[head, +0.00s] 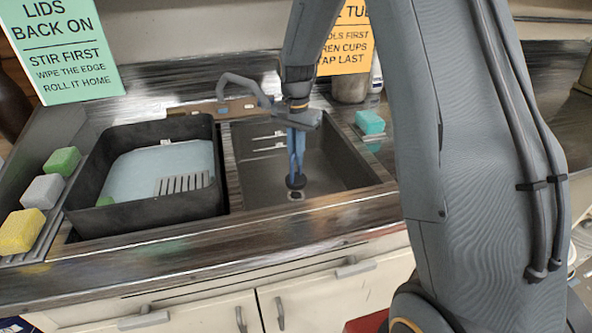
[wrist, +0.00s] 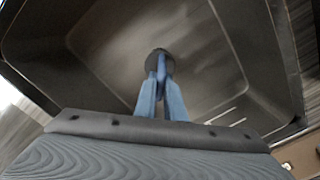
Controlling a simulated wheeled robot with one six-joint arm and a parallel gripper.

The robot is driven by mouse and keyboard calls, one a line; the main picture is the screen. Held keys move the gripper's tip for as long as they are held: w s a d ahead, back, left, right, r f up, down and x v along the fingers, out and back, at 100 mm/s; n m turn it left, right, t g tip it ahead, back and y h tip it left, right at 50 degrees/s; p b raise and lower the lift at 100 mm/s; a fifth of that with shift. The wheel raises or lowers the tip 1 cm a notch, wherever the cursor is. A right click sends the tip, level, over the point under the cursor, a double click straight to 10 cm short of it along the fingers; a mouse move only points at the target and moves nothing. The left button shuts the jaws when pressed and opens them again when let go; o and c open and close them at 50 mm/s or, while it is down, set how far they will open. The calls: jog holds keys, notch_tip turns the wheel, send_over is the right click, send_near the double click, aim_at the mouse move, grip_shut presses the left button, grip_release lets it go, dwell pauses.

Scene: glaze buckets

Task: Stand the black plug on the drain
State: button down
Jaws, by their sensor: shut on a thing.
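My gripper (head: 296,172) reaches down into the right-hand sink basin (head: 345,160). Its blue fingers are shut on the black plug (head: 296,182), a small dark disc at their tips. In the wrist view the plug (wrist: 159,62) shows beyond the closed fingertips (wrist: 161,78). The plug looks held a little above the floor; the exact gap cannot be told. The drain is hidden in the wrist view.
A dark tub (head: 150,217) with pale blue contents fills the left basin. The faucet (head: 243,83) arches behind, close to my gripper. Green, grey and yellow sponges (head: 22,230) lie at the left; a teal sponge (head: 370,122) lies right of the sink. Basin walls surround my gripper.

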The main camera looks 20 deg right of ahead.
aim_at(296, 178)
jog(key=shift+f+p, duration=0.45)
jog(key=shift+f, duration=1.9)
jog(key=c, duration=1.8)
grip_release()
jog(key=shift+f, duration=0.15)
jog(key=shift+c, duration=0.2)
notch_tip(296, 178, up, 12)
jog(key=b, duration=0.2)
jog(key=shift+r+b, duration=0.2)
jog(key=shift+b, duration=0.15)
jog(key=shift+s, duration=0.1)
